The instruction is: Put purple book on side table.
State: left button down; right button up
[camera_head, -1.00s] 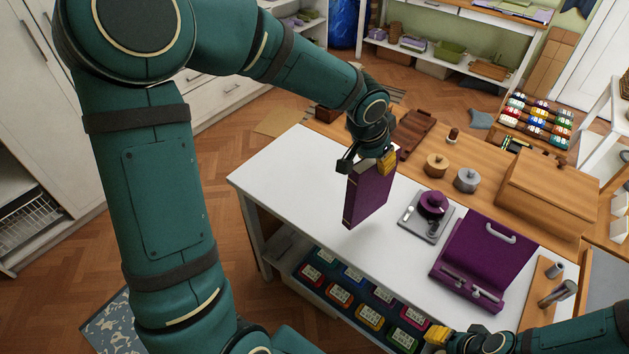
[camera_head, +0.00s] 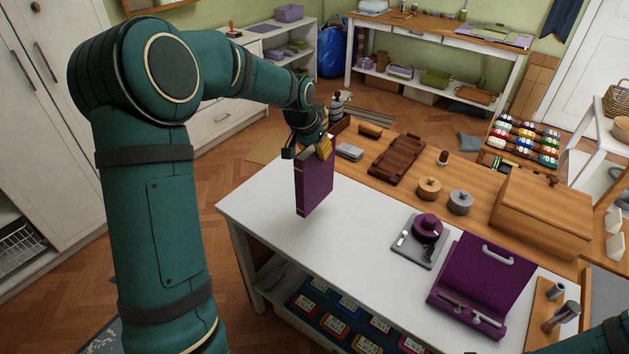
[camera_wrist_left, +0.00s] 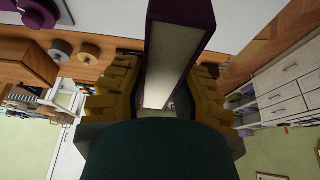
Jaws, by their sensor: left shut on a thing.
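The purple book (camera_head: 315,186) hangs upright from my left gripper (camera_head: 310,152), over the far left part of the white tabletop (camera_head: 268,200). I cannot tell how large the gap below it is. In the left wrist view the yellow fingers of my left gripper (camera_wrist_left: 162,95) sit on both sides of the book (camera_wrist_left: 178,50), with its pale page edge between them. Several tables show, and I cannot tell which is the side table. My right gripper is out of view; only part of my right arm shows at the lower right.
A white-legged desk (camera_head: 440,38) stands at the back. The white top's left part is clear.

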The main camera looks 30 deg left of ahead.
aim_at(315, 166)
pick_arm(q)
jog(key=shift+f+b, duration=0.4)
jog(key=shift+f, duration=2.85)
jog(key=c, duration=0.9)
grip_release()
jog(key=shift+f, duration=0.1)
jog(key=shift+o, duration=0.2)
jog(key=shift+r, duration=0.5)
jog(key=p+v, duration=0.1)
jog(key=v, duration=1)
jog(key=shift+s+r, duration=0.15)
